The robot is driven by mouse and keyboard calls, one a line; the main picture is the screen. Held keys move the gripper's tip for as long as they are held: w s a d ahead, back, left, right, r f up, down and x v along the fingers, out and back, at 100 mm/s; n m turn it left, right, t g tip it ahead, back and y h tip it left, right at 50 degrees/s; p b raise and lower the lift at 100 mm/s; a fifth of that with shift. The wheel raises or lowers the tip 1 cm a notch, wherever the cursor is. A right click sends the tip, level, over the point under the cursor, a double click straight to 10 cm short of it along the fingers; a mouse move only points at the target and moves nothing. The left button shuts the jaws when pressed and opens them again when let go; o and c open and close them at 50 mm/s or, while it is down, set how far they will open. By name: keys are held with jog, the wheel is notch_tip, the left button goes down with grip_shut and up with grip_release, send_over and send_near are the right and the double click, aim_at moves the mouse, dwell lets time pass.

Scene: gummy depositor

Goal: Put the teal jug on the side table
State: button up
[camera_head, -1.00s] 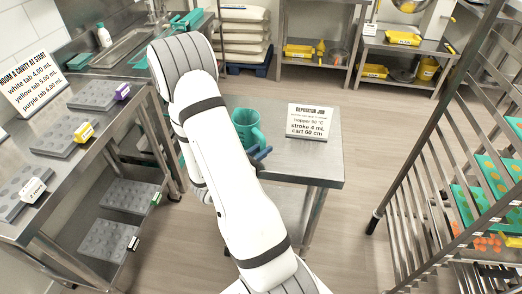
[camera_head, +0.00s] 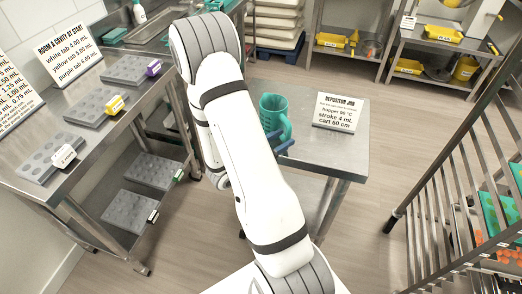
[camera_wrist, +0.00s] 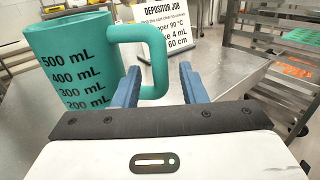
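The teal jug (camera_head: 271,106) looks upright on the steel side table (camera_head: 345,158), just left of a sign. My arm hides its base in the head view, so I cannot confirm contact with the table. In the wrist view the jug (camera_wrist: 72,62) is at the upper left, with dark mL marks on its side and its handle pointing right. My gripper (camera_wrist: 160,85) has its two blue fingers apart, with the lower part of the handle between them. Gaps seem to show on both sides of the handle. In the head view my gripper (camera_head: 282,145) is partly hidden beside the jug.
The depositor job sign (camera_head: 338,112) stands on the side table to the jug's right. A steel bench (camera_head: 75,165) with grey moulds is at the left. A wire rack (camera_head: 450,190) stands at the right. Shelves with yellow trays are at the back. Floor shows between them.

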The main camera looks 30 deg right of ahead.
jog(key=a, duration=0.9)
jog(key=s+a+r+m+g+y, duration=0.2)
jog(key=s+r+m+g+y, duration=0.35)
jog(key=s+m+y, duration=0.4)
jog(key=a+r+m+t+y, duration=0.6)
jog(key=a+r+m+y, duration=0.1)
jog(key=a, duration=0.5)
jog(key=shift+s+r+m+y+b, duration=0.35)
jog(key=shift+m+y, duration=0.4)
jog(key=shift+m, duration=0.5)
jog(key=shift+d, duration=0.1)
notch_tip(320, 180, up, 3)
jog(key=p, duration=0.2)
jog(key=shift+s+t+p, duration=0.1)
jog(key=shift+t+p, duration=0.15)
jog(key=shift+p, duration=0.15)
